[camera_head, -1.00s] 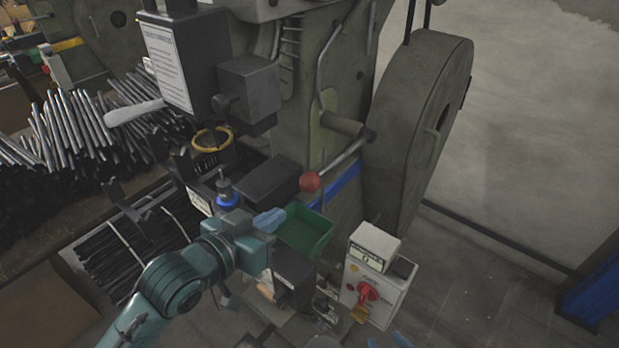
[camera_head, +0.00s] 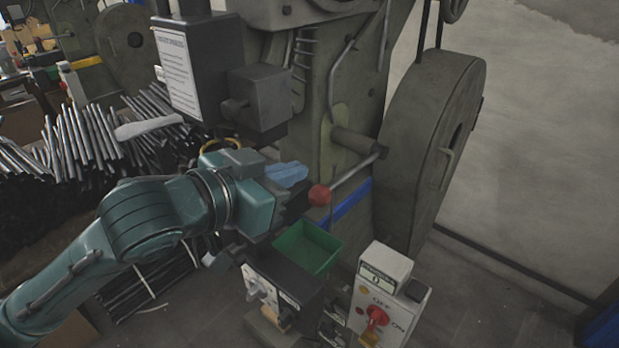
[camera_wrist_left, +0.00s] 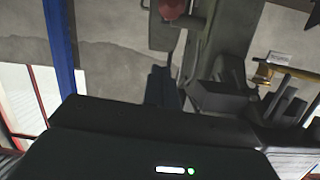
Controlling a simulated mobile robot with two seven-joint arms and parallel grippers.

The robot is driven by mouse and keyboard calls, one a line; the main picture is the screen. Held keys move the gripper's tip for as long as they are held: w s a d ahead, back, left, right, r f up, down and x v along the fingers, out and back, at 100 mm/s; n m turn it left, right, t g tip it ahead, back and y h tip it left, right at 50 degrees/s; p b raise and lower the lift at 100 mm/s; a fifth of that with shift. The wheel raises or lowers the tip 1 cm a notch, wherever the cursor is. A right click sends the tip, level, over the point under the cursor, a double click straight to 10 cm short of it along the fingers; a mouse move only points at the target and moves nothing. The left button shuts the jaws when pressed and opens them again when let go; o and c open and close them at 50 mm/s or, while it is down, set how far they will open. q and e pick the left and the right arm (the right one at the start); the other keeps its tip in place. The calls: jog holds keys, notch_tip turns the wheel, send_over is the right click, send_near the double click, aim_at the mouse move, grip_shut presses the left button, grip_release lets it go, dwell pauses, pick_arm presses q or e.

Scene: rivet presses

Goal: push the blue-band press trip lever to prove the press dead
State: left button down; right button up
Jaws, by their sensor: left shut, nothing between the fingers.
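The trip lever (camera_head: 352,176) is a grey rod with a red ball knob (camera_head: 319,195) on its lower left end, on the grey-green press (camera_head: 355,75) with the blue band (camera_head: 346,206). My left gripper (camera_head: 297,174) comes in from the left with its light-blue fingers shut and empty. In the head view the fingertips lie just left of and slightly above the red knob; I see no clear contact. In the left wrist view the knob (camera_wrist_left: 172,9) shows at the top, beyond the shut fingers (camera_wrist_left: 162,88). My right gripper is not in view.
A green bin (camera_head: 307,248) sits below the knob. A white switch box (camera_head: 388,290) with a red rotary switch stands at the lower right. A large flywheel guard (camera_head: 425,150) is right of the lever. Metal rods (camera_head: 75,145) lie stacked at the left.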

pick_arm(q)
send_over(319, 191)
jog(key=w+d, duration=0.2)
notch_tip(319, 191, down, 2)
jog(key=f, duration=0.1)
jog(key=s+a+f, duration=0.1)
jog(key=f, duration=0.1)
jog(key=shift+s+a+f, duration=0.15)
jog(key=shift+s+a, duration=0.2)
jog(key=shift+s+a+f, duration=0.1)
jog(key=shift+f, duration=0.15)
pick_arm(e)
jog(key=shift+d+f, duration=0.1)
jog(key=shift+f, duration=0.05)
pick_arm(q)
jog(key=shift+f, duration=0.1)
